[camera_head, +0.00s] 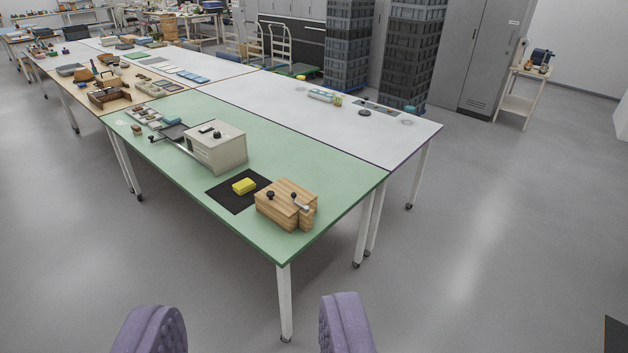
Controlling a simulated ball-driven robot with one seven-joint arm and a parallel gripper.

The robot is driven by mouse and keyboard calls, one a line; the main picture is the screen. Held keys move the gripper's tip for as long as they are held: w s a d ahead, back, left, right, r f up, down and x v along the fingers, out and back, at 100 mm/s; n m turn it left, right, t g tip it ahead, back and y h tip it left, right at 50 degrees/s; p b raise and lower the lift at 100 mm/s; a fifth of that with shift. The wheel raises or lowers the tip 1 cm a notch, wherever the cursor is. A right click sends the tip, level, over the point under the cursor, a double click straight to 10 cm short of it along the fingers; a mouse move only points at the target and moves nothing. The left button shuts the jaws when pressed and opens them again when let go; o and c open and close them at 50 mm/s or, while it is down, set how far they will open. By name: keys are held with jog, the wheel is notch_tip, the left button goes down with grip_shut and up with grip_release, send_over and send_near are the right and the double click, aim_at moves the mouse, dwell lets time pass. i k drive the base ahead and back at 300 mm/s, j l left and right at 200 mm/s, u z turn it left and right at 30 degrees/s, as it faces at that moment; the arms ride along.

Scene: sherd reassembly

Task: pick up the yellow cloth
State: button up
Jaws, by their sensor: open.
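The yellow cloth (244,186) is a small folded block lying on a black mat (228,200) on the near part of the green table (330,165). A wooden box (284,204) stands just to its right and a beige box to its upper left. My gripper (250,335) shows as two purple padded fingers at the bottom edge, wide apart with nothing between them. It is well short of the table, over the floor, and apart from the cloth.
The beige box (216,147) and small items stand on the green table's left part. A white table (290,100) adjoins behind. Stacked dark crates (348,45) and grey cabinets stand at the back. The floor (480,240) right of the tables is clear.

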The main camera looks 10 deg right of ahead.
aim_at(241, 187)
jog(key=i+j+z, duration=1.35)
jog(key=j, duration=0.35)
jog(key=i+j, duration=0.15)
jog(key=j, duration=0.25)
jog(key=i+j, duration=0.1)
jog(key=j, duration=0.25)
jog(key=i+j, duration=0.15)
jog(key=j, duration=0.25)
jog(key=i+j+z, duration=0.1)
jog(key=j, duration=0.25)
jog(key=i+j, duration=0.15)
jog(key=j, duration=0.25)
jog(key=i+j, duration=0.15)
jog(key=j, duration=0.2)
jog(key=i+j, duration=0.1)
jog(key=j, duration=0.3)
jog(key=z, duration=0.05)
